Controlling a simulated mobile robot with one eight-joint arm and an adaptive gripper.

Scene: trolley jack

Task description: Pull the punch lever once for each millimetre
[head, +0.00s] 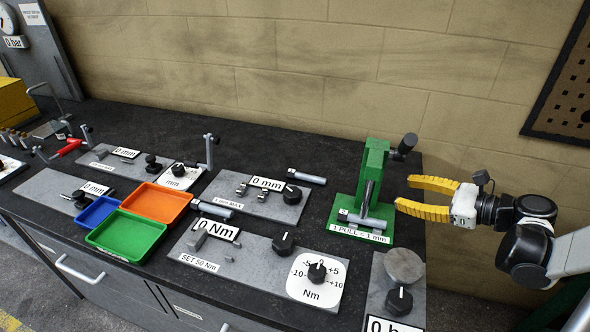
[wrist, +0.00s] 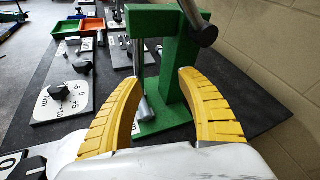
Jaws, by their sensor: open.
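The green punch press (head: 373,165) stands at the right end of the dark bench, with a label (head: 358,233) reading "1 PULL = 1 mm" on its base. Its punch lever (head: 404,147) has a black grip and sticks out to the upper right of the post. In the wrist view the lever's black grip (wrist: 205,36) hangs from a grey rod beside the green post (wrist: 172,75). My gripper (head: 404,192), with yellow fingers, is open and empty to the right of the press, below the lever grip. In the wrist view its fingertips (wrist: 160,77) point at the post, apart from the lever.
A grey cylinder (head: 365,221) lies across the press base. Left of it are a "0 mm" plate (head: 257,212), a "SET 50 Nm" plate (head: 250,268) and orange (head: 160,202), green (head: 125,236) and blue (head: 96,212) trays. The wall rises close behind the press.

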